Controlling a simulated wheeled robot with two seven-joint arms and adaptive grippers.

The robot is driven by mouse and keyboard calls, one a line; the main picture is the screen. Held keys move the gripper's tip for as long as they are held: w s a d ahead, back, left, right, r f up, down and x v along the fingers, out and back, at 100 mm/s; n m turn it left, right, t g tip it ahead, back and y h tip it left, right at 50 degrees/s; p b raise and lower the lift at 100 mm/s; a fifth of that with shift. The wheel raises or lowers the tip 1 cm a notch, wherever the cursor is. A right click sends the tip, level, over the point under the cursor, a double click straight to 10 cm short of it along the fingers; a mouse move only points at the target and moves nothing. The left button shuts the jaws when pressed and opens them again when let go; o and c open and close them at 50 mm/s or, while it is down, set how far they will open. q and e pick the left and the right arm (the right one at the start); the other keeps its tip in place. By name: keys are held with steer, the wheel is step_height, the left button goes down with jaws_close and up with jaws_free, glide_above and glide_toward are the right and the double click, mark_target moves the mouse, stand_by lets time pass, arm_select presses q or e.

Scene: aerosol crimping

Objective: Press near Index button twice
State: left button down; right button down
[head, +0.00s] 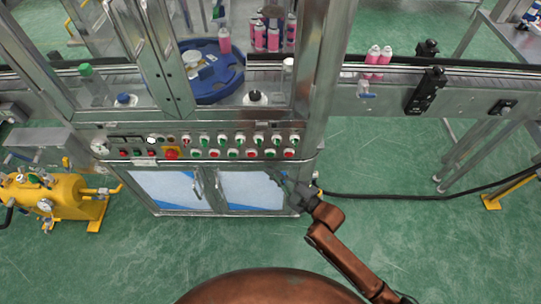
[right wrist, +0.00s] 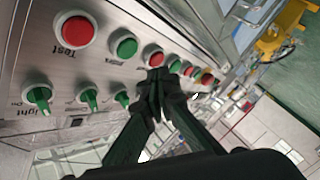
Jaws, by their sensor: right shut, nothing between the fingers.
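The control panel (head: 205,142) on the front of the machine carries a row of red and green buttons below a row of selector knobs. In the right wrist view the panel (right wrist: 30,62) is close and tilted. A red button labelled Test (right wrist: 77,30) and a green button (right wrist: 127,46) beside it show clearly. The small labels by the other buttons are too small to read surely, so I cannot tell which is Index. My right gripper (head: 279,178) is shut and empty, just below the panel's right end. In the wrist view its fingertips (right wrist: 156,86) overlap the panel near a red button (right wrist: 153,55); contact is unclear.
Green selector knobs (right wrist: 38,96) stick out from the panel. A red and yellow emergency stop (head: 171,154) sits at its left part. Cabinet doors (head: 250,190) lie below. A conveyor (head: 465,100) runs to the right, and a yellow tank (head: 55,190) stands left. Floor is open at the lower left.

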mark_target(270, 154)
steer(key=w, duration=0.3)
steer(key=shift+w+b, duration=0.25)
steer(key=shift+b, duration=0.1)
steer(key=shift+w, duration=0.1)
stand_by(1.2)
steer(key=shift+w, duration=0.3)
